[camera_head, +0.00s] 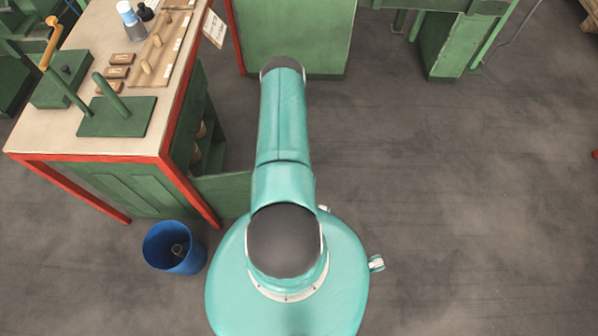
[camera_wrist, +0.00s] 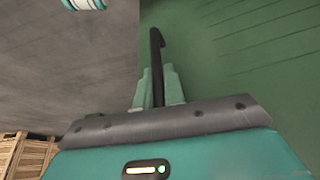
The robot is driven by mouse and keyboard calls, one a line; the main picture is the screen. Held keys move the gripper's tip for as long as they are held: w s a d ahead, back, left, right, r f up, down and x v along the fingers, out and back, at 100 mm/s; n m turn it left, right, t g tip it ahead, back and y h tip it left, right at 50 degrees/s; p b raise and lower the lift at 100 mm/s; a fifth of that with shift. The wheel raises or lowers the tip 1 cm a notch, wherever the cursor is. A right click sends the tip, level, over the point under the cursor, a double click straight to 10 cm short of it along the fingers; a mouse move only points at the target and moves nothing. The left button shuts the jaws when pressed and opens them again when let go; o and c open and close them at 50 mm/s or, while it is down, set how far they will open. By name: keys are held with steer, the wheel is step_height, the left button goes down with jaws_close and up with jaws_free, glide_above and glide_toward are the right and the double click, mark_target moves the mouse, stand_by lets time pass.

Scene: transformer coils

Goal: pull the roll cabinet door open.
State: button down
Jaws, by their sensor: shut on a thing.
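A green door panel (camera_wrist: 230,60) fills the right of the wrist view, with several thin slanted lines on it. A dark upright handle (camera_wrist: 157,45) stands at the panel's left edge. My gripper (camera_wrist: 158,85) has its two teal fingers shut on the handle, one on each side. In the head view a green door panel (camera_head: 225,191) juts out to the right from the workbench's open side and runs behind my arm. Rolls (camera_head: 200,131) show on shelves inside. My gripper is hidden behind my arm in that view.
The workbench (camera_head: 30,135) with red edges stands at the left, with tools and wooden blocks on top. A blue bin (camera_head: 174,248) stands on the floor close by. A green cabinet (camera_head: 300,45) stands ahead. Wooden crates (camera_wrist: 25,155) show in the wrist view.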

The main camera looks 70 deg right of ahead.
steer(key=shift+s+a+m, duration=0.25)
steer(key=shift+s+a, duration=0.15)
steer(key=shift+a, duration=0.45)
steer(key=shift+s+a+m, duration=0.25)
steer(key=shift+s+a, duration=0.1)
steer(key=shift+a, duration=0.45)
steer(key=c, duration=1.5)
jaws_free()
steer(key=shift+r, duration=0.1)
steer(key=v, duration=1.3)
steer(key=shift+w+a+r, duration=0.15)
steer(key=shift+w+r, duration=0.05)
steer(key=shift+r, duration=0.05)
